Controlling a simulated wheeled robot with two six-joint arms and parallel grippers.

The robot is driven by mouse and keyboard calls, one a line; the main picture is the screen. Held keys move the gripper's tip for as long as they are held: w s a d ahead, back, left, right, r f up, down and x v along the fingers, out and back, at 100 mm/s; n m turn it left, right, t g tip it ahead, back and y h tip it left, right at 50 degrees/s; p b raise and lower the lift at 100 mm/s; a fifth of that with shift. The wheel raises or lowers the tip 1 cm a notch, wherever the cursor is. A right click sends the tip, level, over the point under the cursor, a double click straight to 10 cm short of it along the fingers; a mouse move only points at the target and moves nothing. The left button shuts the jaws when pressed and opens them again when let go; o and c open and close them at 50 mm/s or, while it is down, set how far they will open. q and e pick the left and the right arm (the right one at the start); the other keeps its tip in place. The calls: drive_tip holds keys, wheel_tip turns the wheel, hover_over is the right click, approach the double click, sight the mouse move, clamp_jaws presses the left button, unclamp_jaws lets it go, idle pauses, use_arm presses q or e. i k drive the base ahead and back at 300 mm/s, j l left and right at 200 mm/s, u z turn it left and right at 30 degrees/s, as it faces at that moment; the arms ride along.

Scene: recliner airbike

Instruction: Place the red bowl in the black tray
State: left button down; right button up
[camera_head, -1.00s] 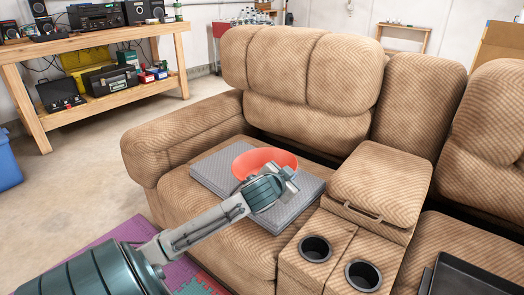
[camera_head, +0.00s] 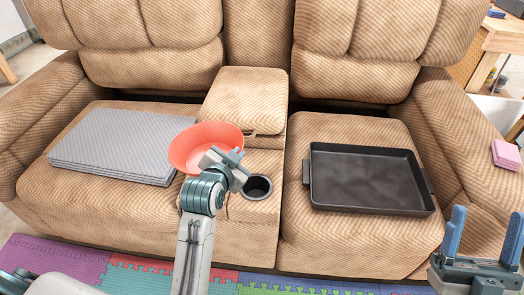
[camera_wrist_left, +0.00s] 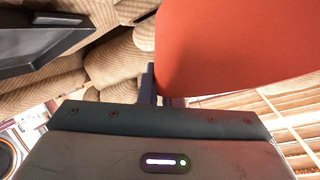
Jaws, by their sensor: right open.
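The red bowl (camera_head: 200,142) is off the seat, tilted, in front of the centre console, and fills the upper right of the left wrist view (camera_wrist_left: 240,45). My left gripper (camera_head: 228,162) is shut on its near rim; the fingers (camera_wrist_left: 158,92) are partly hidden by the bowl in the wrist view. The black tray (camera_head: 366,208) lies empty on the right seat cushion, to the right of the bowl. It also shows as a dark corner in the left wrist view (camera_wrist_left: 40,47). My right gripper (camera_head: 482,240) is open and empty, to the right of the tray.
A grey folded mat (camera_head: 118,145) lies on the left seat. A pink block (camera_head: 506,155) sits on the right armrest. Coloured foam tiles (camera_head: 140,280) cover the floor in front.

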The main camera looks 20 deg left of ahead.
sight(365, 179)
drive_tip(key=l+z, duration=0.15)
drive_tip(key=z, duration=1.05)
drive_tip(key=i+l+z, duration=0.15)
drive_tip(key=i, duration=0.35)
